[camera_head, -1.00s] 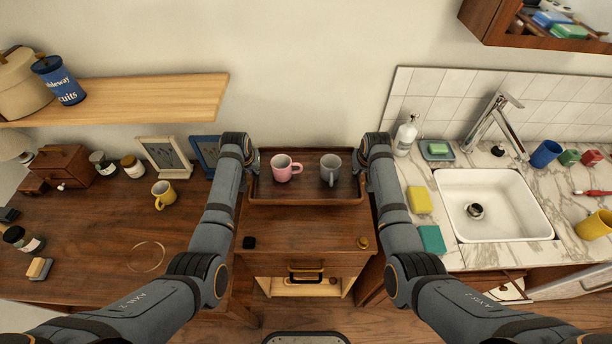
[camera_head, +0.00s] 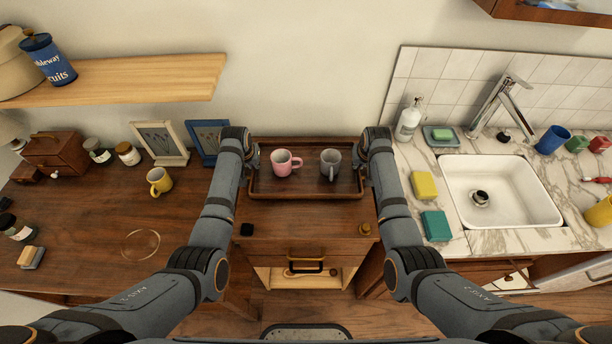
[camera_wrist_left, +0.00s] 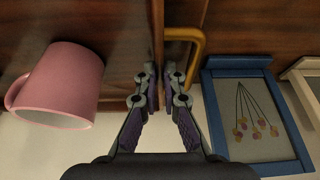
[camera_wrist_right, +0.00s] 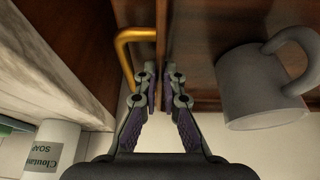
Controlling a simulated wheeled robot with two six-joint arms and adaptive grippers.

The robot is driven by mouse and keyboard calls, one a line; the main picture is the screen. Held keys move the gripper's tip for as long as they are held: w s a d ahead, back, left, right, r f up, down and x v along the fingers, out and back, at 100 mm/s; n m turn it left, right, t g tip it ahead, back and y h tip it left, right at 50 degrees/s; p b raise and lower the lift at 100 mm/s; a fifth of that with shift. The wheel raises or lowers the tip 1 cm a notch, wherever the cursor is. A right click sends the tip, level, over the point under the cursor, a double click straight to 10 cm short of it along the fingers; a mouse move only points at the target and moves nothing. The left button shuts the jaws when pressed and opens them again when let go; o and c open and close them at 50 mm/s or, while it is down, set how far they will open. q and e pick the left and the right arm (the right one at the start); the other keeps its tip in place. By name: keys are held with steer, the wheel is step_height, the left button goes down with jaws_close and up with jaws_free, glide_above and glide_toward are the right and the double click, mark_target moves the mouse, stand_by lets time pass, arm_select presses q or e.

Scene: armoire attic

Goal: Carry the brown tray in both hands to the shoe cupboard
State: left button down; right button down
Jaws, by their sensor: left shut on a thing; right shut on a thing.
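The brown tray (camera_head: 306,195) is level above or on a small wooden cabinet; I cannot tell whether it touches the cabinet. A pink mug (camera_head: 284,164) and a grey mug (camera_head: 330,164) stand upright in it. My left gripper (camera_head: 252,162) is shut on the tray's left end wall, beside a brass handle (camera_wrist_left: 198,45) in the left wrist view. My right gripper (camera_head: 363,162) is shut on the right end wall, beside another brass handle (camera_wrist_right: 124,48) in the right wrist view. Which furniture is the shoe cupboard is not clear.
The cabinet top (camera_head: 305,222) bears a black block (camera_head: 246,230) and a small brass object (camera_head: 364,229). A sink (camera_head: 502,192) and marble counter are at right. A shelf (camera_head: 140,78) juts out above the desk.

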arm_select(q)
steer(key=c, duration=1.6)
jaws_free()
steer(key=shift+f, duration=0.15)
arm_select(e)
steer(key=c, duration=1.6)
jaws_free()
steer(key=shift+f, duration=0.1)
arm_select(q)
steer(key=shift+o, duration=0.6)
arm_select(e)
steer(key=shift+o, duration=0.6)
